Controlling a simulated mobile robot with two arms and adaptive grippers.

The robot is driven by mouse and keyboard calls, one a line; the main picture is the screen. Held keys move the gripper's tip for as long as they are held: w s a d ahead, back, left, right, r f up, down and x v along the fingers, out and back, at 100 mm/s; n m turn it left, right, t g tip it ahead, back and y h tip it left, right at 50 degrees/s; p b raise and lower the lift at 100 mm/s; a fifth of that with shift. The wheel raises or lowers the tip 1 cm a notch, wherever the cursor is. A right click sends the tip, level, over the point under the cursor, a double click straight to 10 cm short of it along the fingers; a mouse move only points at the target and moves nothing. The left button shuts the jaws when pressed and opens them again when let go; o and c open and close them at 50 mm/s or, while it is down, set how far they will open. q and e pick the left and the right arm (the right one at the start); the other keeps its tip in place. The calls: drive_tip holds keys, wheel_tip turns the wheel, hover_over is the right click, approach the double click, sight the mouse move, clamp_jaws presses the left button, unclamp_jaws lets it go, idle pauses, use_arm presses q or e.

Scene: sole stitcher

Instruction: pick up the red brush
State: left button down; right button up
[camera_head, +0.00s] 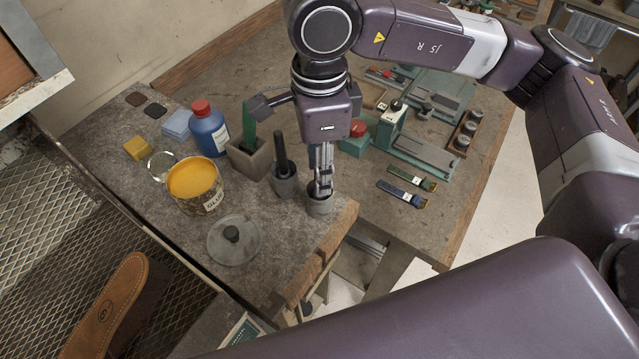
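I cannot make out a red brush. My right gripper (324,184) points straight down over a small grey cup (320,206) near the table's front corner. Its fingertips are at or just inside the cup's mouth. The fingers look close together, but whether they are shut or hold something is hidden. To its left, a round dark pot (285,184) holds a black-handled tool (282,150). A square grey pot (249,160) holds a green-handled tool (249,124). My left gripper is not in view.
A blue bottle with a red cap (209,132), an open glue tin (196,183) and its round lid (233,240) stand on the left. Green machine parts (420,152) and two small straps (402,193) lie on the right. The table edge is close to the cup.

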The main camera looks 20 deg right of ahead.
clamp_jaws()
drive_tip(key=shift+w+r, duration=0.1)
